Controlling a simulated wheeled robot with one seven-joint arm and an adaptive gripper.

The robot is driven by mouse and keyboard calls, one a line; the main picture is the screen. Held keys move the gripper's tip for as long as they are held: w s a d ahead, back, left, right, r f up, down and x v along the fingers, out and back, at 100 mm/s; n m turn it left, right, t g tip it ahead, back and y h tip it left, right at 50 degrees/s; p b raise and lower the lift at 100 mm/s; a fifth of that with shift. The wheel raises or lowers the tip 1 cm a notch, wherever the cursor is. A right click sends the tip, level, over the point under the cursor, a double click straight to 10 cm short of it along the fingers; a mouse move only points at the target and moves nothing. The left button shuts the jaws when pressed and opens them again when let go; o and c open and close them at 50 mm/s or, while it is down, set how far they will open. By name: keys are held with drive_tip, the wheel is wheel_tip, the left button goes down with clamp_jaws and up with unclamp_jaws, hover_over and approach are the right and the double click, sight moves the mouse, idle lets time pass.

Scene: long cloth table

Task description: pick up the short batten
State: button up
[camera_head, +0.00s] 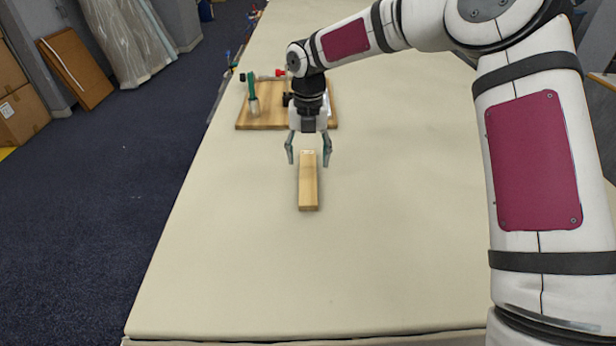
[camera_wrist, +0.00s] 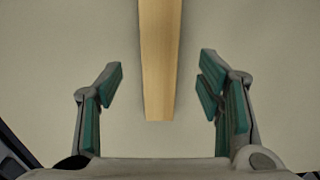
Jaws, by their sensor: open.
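The short batten (camera_head: 308,184) is a plain light wooden bar lying on the cloth table, its length pointing away from me in the head view. My gripper (camera_head: 308,158) is open and empty above the batten's far end, one finger to each side. In the wrist view the batten (camera_wrist: 158,62) runs from the top edge down to between the open fingers of my gripper (camera_wrist: 160,90). There is bare cloth between the batten and each finger. The height of the fingertips over the table is hard to tell.
The cloth table (camera_head: 230,250) is clear on both sides of the batten and in front of it. Behind my gripper lies a wooden board (camera_head: 262,120) with a green-handled tool (camera_head: 252,88) and a red-tipped item (camera_head: 279,73) on it. The table's left edge drops to blue carpet.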

sight(308, 174)
drive_tip(key=shift+f+p, duration=0.35)
drive_tip(key=shift+f, duration=2.25)
drive_tip(key=c, duration=1.3)
